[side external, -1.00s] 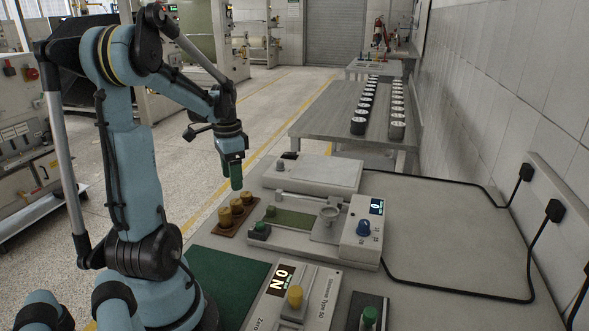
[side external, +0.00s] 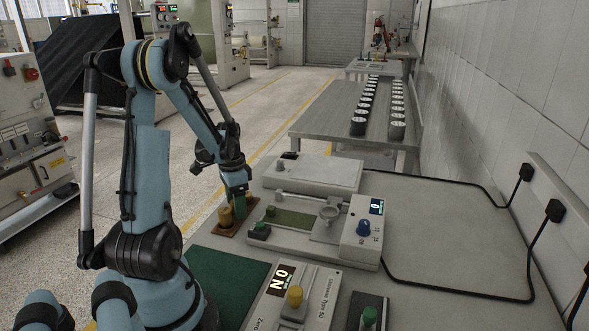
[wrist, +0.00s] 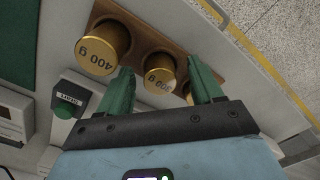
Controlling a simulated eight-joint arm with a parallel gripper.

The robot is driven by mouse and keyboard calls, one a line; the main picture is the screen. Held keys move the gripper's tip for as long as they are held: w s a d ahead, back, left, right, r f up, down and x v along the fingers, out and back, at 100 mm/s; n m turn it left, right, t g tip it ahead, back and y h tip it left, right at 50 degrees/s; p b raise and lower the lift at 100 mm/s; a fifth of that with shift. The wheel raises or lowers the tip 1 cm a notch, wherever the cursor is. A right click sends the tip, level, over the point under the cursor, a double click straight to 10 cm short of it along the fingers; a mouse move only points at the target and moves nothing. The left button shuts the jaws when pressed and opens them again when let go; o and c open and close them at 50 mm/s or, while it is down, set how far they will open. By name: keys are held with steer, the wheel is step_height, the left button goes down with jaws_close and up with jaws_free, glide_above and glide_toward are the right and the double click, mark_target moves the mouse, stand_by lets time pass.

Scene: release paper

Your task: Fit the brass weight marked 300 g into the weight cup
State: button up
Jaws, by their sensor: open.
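My gripper (side external: 239,207) is open and low over the wooden weight rack (side external: 222,231). In the wrist view the green fingers of my gripper (wrist: 159,68) stand on either side of the middle brass weight (wrist: 158,72), with no grip on it. The brass weight marked 400 g (wrist: 103,46) stands left of the fingers. A third brass weight (wrist: 187,91) is mostly hidden behind the right finger. The pale weight cup (side external: 329,213) is on the tester, right of my gripper.
Another instrument with a yellow knob (side external: 295,296) stands in front. A green mat (side external: 224,281) lies near my base. Black cables cross the table's right side.

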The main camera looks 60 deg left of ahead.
jaws_close()
stand_by(0.3)
